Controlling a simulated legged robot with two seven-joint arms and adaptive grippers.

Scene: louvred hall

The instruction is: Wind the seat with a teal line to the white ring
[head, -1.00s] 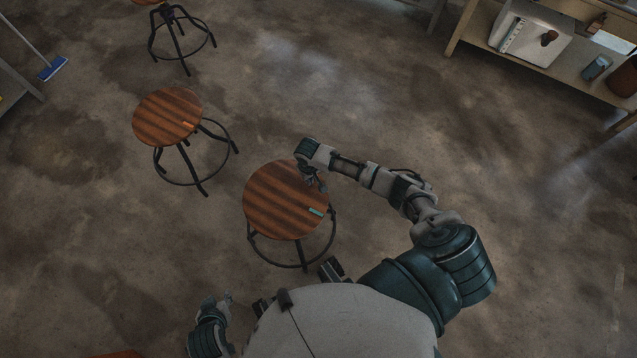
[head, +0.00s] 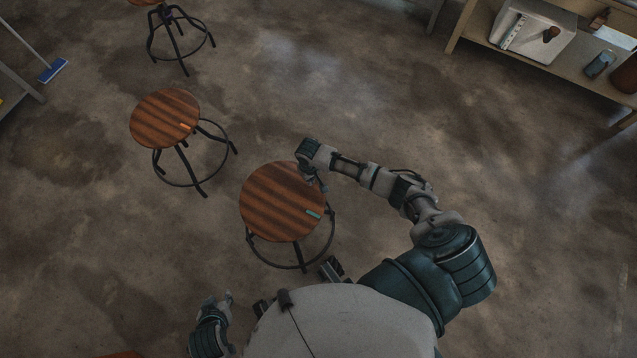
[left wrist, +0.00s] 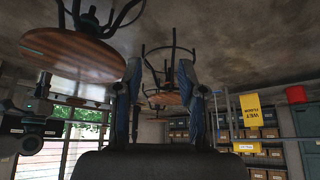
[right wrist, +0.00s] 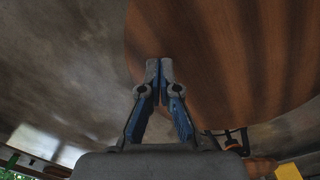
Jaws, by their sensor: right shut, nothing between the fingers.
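The near stool's round wooden seat (head: 270,205) is dark-striped. A short teal line (head: 313,214) lies near its right rim, on the side toward me. My right gripper (head: 320,186) is at the seat's upper right rim. In the right wrist view its fingertips (right wrist: 160,68) are together and empty, in front of the seat (right wrist: 225,60); contact cannot be told. My left gripper (head: 229,297) is open and empty, apart from the stool at the lower left. The left wrist view shows its fingers (left wrist: 158,75) spread and a stool seat (left wrist: 75,52) beyond. I cannot make out a white ring.
A second stool (head: 165,118) with an orange mark stands to the upper left, and a third stool (head: 180,40) farther off. A blue broom (head: 54,70) lies at the left. The floor between is clear.

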